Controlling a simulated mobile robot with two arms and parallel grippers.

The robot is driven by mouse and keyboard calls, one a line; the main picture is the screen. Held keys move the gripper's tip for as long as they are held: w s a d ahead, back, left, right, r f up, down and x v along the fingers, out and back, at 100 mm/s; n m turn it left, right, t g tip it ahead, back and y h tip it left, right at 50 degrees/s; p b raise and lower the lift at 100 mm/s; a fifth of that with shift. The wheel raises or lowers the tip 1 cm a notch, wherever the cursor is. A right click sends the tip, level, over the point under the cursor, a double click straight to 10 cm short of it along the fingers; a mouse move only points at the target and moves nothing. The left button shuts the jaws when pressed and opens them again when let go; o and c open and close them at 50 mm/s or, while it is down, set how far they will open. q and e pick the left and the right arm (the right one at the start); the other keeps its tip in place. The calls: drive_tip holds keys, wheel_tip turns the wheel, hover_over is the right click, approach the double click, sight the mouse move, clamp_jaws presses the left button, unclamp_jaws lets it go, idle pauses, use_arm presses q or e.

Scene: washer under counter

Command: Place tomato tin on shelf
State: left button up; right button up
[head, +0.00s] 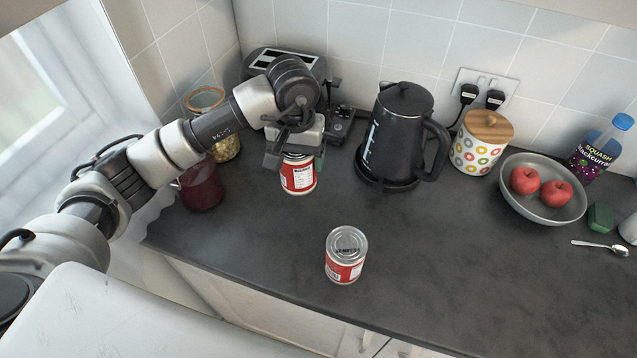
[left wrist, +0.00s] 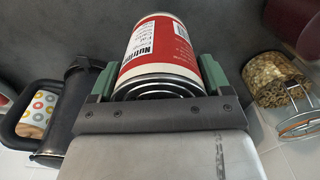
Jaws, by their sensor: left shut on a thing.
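A red and white tin (head: 298,177) is at the back left of the dark counter, under my left gripper (head: 296,150). In the left wrist view the same tin (left wrist: 158,52), with a "Nutri..." label, sits between the two green finger pads of my left gripper (left wrist: 158,75), which is shut on it. I cannot tell whether its base touches the counter. A second red and white tin (head: 346,255) stands upright near the counter's front edge, apart from the gripper. Whether either is the tomato tin cannot be read. My right gripper is not in view.
A black kettle (head: 400,135) stands right of the held tin, a toaster (head: 285,60) behind it. A dark red jar (head: 201,188) and a glass jar (head: 226,147) are at left. A fruit bowl (head: 543,208) is at right. The middle counter (head: 440,260) is clear.

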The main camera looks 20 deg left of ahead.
sight(301, 178)
use_arm(q)
wheel_tip(301, 178, down, 3)
drive_tip(key=shift+s+p, duration=0.1)
drive_tip(key=shift+p, duration=0.45)
drive_tip(key=f, duration=0.2)
drive_tip(key=f+p, duration=0.1)
drive_tip(key=shift+w+d+f, duration=0.2)
drive_tip(key=shift+w+f, duration=0.05)
drive_tip(key=shift+f, duration=0.05)
wheel_tip(301, 178, down, 2)
drive_tip(key=shift+f+p, duration=0.1)
drive_tip(key=shift+p, duration=0.3)
drive_tip(key=shift+a+f, duration=0.1)
drive_tip(key=shift+f, duration=0.15)
drive_tip(key=shift+f+b, duration=0.2)
drive_tip(key=shift+b, duration=0.1)
drive_tip(key=o, duration=0.8)
drive_tip(key=shift+f, duration=0.1)
drive_tip(key=shift+c, duration=0.2)
drive_tip(key=o, duration=0.4)
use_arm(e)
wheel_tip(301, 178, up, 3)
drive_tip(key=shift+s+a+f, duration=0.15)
